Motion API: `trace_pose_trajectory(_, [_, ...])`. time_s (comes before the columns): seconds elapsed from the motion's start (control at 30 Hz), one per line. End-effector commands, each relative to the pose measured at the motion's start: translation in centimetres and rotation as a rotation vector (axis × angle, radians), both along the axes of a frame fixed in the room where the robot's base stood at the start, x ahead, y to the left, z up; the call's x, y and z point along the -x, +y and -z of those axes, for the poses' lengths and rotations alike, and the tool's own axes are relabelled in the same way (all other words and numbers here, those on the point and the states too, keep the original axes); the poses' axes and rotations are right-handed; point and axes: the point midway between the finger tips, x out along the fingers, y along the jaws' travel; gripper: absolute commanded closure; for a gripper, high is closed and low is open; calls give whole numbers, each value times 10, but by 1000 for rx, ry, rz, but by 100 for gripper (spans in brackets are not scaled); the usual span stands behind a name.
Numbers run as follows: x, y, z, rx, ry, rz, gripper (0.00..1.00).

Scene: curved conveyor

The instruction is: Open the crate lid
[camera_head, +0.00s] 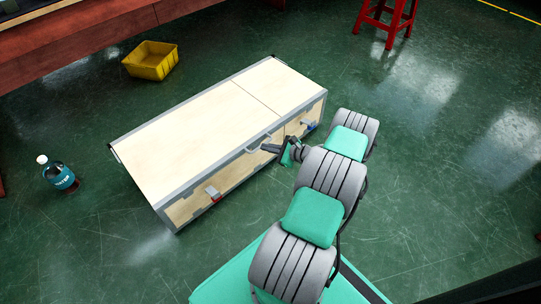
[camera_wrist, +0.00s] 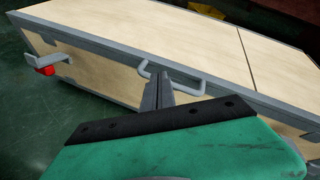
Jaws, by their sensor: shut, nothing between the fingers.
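The crate is a long pale wooden box (camera_head: 182,211) with grey metal edging, standing on the floor. Its lid (camera_head: 205,125) lies flat and closed on top, with a seam across it towards the far right. A grey handle (camera_head: 258,144) sticks out from the lid's front edge; it also shows in the wrist view (camera_wrist: 188,68). A latch with a red part (camera_head: 213,193) is on the front at left, also in the wrist view (camera_wrist: 46,64). A latch with a blue part (camera_head: 308,125) is at right. My gripper (camera_head: 269,148) is shut and empty, its fingertips (camera_wrist: 158,82) close to the handle; contact cannot be told.
A yellow bin (camera_head: 151,60) stands behind the crate at left. A dark bottle with a white cap (camera_head: 60,174) stands left of it. A red stool (camera_head: 386,20) is at the back right.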

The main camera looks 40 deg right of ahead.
Motion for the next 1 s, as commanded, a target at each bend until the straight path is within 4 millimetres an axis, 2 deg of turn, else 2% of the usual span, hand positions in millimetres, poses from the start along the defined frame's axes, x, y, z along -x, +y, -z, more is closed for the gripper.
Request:
trace_pose_trajectory(0.03, [20,-13,36,-118,-35,111,100])
trace_pose_trajectory(0.1, [41,-27,57,-252,-88,233,100])
trace_pose_trajectory(0.2, [61,-37,73,-376,-144,337,100])
trace_pose_trajectory(0.3, [66,-41,77,-424,-168,376,100])
trace_pose_trajectory(0.47, [47,-39,81,-427,-168,374,100])
trace_pose_trajectory(0.83, [-33,-36,94,-424,-168,370,100])
trace_pose_trajectory(0.9, [-30,-39,74,-425,-169,375,100])
trace_pose_trajectory(1.0, [-26,-38,61,-424,-168,375,100])
